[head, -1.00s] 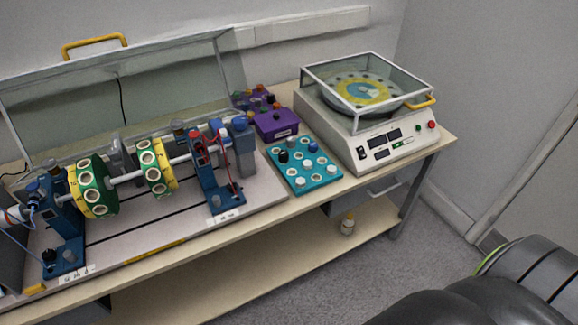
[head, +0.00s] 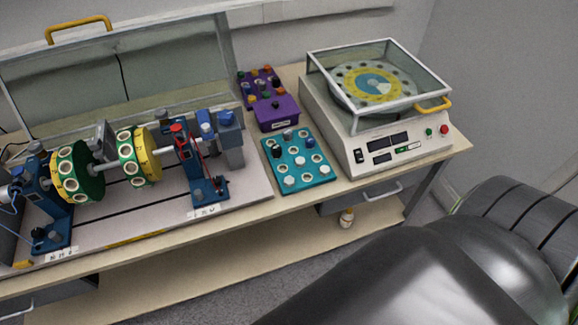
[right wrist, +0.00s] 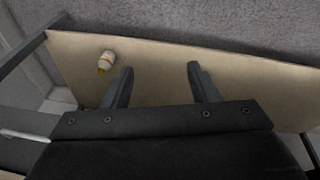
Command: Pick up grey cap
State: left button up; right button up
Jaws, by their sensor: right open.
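The teal tray (head: 328,176) lies on the bench between the shaft rig and the white balance machine. It holds several small caps in round sockets. A greyish cap (head: 288,135) sits near its back edge, with a black cap (head: 276,151) to its left, a blue cap (head: 310,143) to its right and pale caps in front. Which one is the grey cap is hard to tell at this size. My right gripper (right wrist: 160,78) is open and empty in the right wrist view, facing the lower shelf. My left gripper is not in view.
The balance machine (head: 355,125) with a clear lid stands right of the tray; a purple box (head: 277,112) is behind it. The shaft rig (head: 82,174) fills the left. A small bottle (head: 346,218) stands on the lower shelf; it also shows in the right wrist view (right wrist: 106,60).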

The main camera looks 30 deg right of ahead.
jog(key=w+r+n+p, duration=0.15)
jog(key=w+r, duration=0.25)
jog(key=r, duration=0.9)
notch_tip(320, 180, up, 20)
jog(key=r+n+g+y+p, duration=0.1)
jog(key=n+g+p, duration=0.1)
jog(key=n, duration=2.4)
send_over(290, 178)
notch_tip(290, 178, down, 16)
jog(key=b, duration=1.5)
jog(key=shift+f+b, duration=0.15)
jog(key=shift+b, duration=0.2)
jog(key=shift+a+f, duration=0.1)
jog(key=shift+f, duration=0.65)
jog(key=c, duration=1.1)
